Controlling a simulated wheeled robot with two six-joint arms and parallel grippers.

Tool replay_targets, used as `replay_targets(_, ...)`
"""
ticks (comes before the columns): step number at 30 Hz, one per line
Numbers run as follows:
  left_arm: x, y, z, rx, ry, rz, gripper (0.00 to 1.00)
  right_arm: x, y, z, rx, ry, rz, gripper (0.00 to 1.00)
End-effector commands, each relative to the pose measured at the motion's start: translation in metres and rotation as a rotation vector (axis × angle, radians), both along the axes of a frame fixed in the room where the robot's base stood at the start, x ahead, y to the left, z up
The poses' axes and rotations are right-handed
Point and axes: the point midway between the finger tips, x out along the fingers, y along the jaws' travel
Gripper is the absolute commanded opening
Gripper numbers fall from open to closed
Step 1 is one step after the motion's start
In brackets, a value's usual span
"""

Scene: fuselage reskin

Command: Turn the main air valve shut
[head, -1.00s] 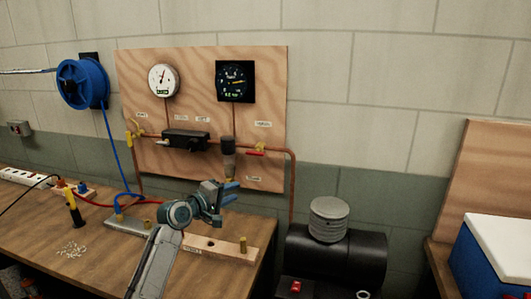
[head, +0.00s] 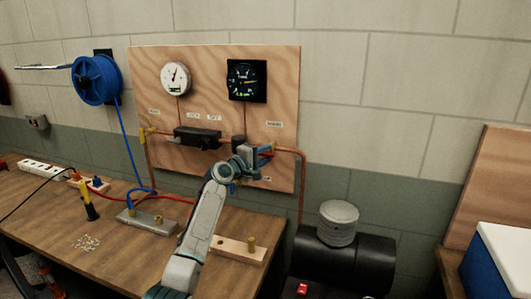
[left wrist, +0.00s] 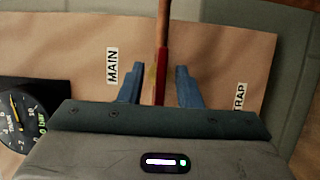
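The main air valve's red lever (left wrist: 161,72) shows in the left wrist view, in line with the copper pipe and beside the MAIN label (left wrist: 112,66). In the head view the lever is mostly hidden by my left gripper (head: 266,152), which is at the right side of the plywood board (head: 285,90). In the left wrist view its two blue fingers (left wrist: 160,85) are open, one on each side of the lever, with gaps on both sides. I cannot tell how deep the lever sits between them. My right gripper is not in view.
Two gauges, a white one (head: 175,78) and a black one (head: 246,80), hang on the board above a black unit (head: 197,138). The wooden bench (head: 55,225) holds a metal block and a power strip (head: 43,169). A black tank (head: 345,260) stands right of the bench.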

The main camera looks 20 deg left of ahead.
Motion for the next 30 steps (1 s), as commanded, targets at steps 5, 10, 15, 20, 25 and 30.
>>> replay_targets(5, 0.0054, -0.0028, -0.0005, 0.0, 0.0, 0.0, 0.31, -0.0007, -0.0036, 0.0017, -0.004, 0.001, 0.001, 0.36)
replay_targets(10, 0.0056, -0.0027, -0.0007, 0.0, 0.001, 0.0, 0.31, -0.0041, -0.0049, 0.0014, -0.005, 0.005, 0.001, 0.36)
replay_targets(15, 0.0055, -0.0027, -0.0006, 0.0, 0.001, 0.0, 0.09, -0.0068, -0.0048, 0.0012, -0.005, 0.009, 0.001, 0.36)
replay_targets(20, 0.0054, -0.0027, -0.0007, 0.0, 0.001, 0.0, 0.0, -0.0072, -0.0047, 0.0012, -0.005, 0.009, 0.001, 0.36)
replay_targets(25, 0.0054, -0.0027, -0.0006, 0.014, 0.0, 0.0, 0.0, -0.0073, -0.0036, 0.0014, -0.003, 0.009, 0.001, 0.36)
replay_targets(30, 0.0052, -0.0027, -0.0002, 0.069, -0.001, -0.001, 0.0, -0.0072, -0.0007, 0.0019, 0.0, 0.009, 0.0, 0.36)
